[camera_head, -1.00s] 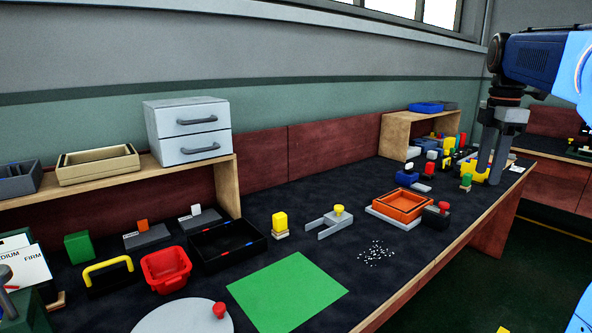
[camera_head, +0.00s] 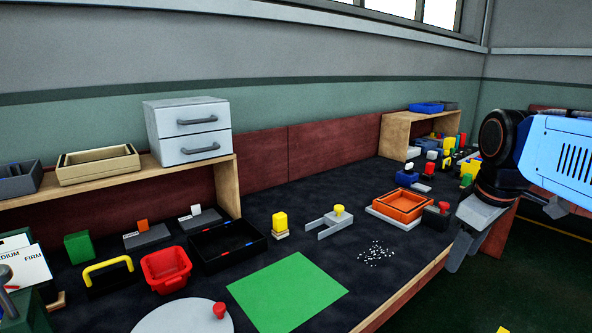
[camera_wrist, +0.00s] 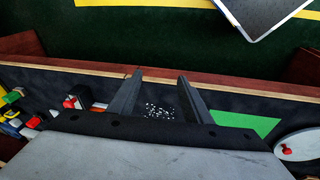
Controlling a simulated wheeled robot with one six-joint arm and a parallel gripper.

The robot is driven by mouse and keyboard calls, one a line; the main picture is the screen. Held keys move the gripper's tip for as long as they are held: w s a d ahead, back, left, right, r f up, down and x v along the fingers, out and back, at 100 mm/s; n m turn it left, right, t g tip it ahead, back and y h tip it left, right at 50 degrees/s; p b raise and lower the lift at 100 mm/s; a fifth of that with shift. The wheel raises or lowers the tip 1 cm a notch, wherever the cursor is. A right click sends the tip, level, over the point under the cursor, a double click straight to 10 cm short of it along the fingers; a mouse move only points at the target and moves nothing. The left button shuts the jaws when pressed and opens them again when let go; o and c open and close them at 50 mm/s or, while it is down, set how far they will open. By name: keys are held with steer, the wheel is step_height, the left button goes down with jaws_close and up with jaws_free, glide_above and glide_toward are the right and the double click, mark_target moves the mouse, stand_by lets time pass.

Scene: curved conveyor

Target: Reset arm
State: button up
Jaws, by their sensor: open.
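My gripper (camera_head: 462,246) is at the right of the head view, hanging tilted by the bench's front edge. The fingers look clear of every object. My blue and black arm reaches in from the right edge of the head view.
The dark bench (camera_head: 345,268) holds an orange tray (camera_head: 400,212), a red-knobbed dark block (camera_head: 437,217) near the gripper, white granules (camera_head: 376,255), a green mat (camera_head: 288,293) and a red bin (camera_head: 166,268).

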steer(key=s+a+f+m+t, duration=0.1)
steer(key=s+a+f+m, duration=0.1)
steer(key=s+f, duration=0.3)
steer(key=s+a+f+m, duration=0.2)
steer(key=s+f+m, duration=0.2)
steer(key=f, duration=0.4)
steer(key=shift+s+a+t, duration=0.2)
steer(key=shift+s+t, duration=0.2)
steer(key=shift+s, duration=0.3)
